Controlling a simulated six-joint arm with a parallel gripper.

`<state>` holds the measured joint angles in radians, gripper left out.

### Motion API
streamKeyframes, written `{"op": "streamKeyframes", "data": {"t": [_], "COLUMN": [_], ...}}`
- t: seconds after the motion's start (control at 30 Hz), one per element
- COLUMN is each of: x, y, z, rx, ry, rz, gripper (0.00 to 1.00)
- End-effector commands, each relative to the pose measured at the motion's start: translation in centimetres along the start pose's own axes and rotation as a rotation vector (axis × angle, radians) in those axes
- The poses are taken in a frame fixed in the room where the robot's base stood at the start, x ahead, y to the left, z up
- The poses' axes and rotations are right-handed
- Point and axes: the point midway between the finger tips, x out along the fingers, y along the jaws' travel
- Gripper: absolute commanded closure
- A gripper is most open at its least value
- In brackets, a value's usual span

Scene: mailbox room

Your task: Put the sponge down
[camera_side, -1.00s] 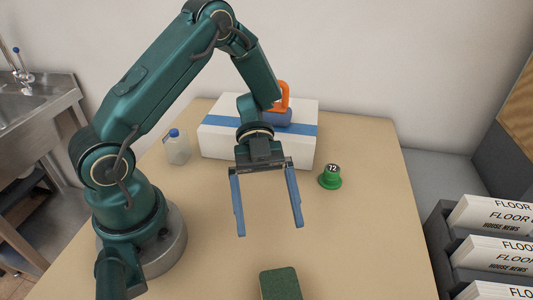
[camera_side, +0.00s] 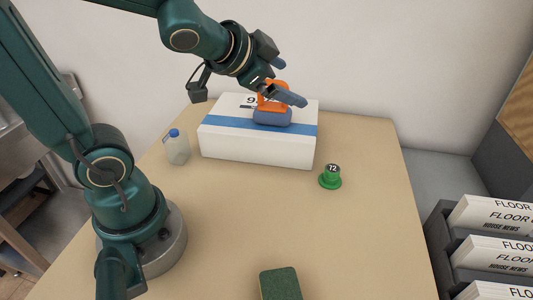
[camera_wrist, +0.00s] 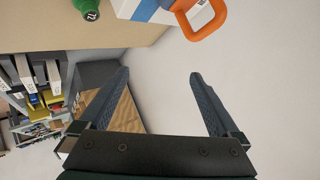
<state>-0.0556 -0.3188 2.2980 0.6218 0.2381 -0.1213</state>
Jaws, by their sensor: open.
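The sponge (camera_side: 281,284), dark green on top with a thin yellowish edge, lies flat on the table at the bottom edge of the side view, partly cut off. It does not show in the wrist view. My gripper (camera_side: 294,84) is far from it, up at the back beside the orange handle of a blue-based object on the white box. In the wrist view my gripper (camera_wrist: 160,72) has its two fingers wide apart with nothing between them.
The white box (camera_side: 230,144) with a blue stripe carries the orange handle (camera_wrist: 209,22) and its blue base (camera_side: 271,118). A small capped bottle (camera_side: 178,150) stands left of it, a green weight (camera_side: 330,180) right. The table's middle (camera_side: 250,215) is clear.

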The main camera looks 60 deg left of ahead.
Motion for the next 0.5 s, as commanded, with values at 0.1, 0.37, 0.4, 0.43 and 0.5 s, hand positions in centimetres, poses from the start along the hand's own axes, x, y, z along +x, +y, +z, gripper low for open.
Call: {"op": "streamKeyframes", "data": {"t": [0.1,0.37,0.4,0.43,0.5], "x": [-3.9,-9.5,-9.9,-10.1,-10.3], "y": [1.9,7.7,8.1,8.3,8.5], "z": [4.0,8.7,8.9,9.0,9.1], "rx": [-0.189,-0.384,-0.393,-0.396,-0.402], "ry": [-0.171,-0.393,-0.406,-0.413,-0.421], "rz": [0.047,0.251,0.268,0.277,0.287], "gripper": [0.02,0.02,0.02,0.02,0.02]}}
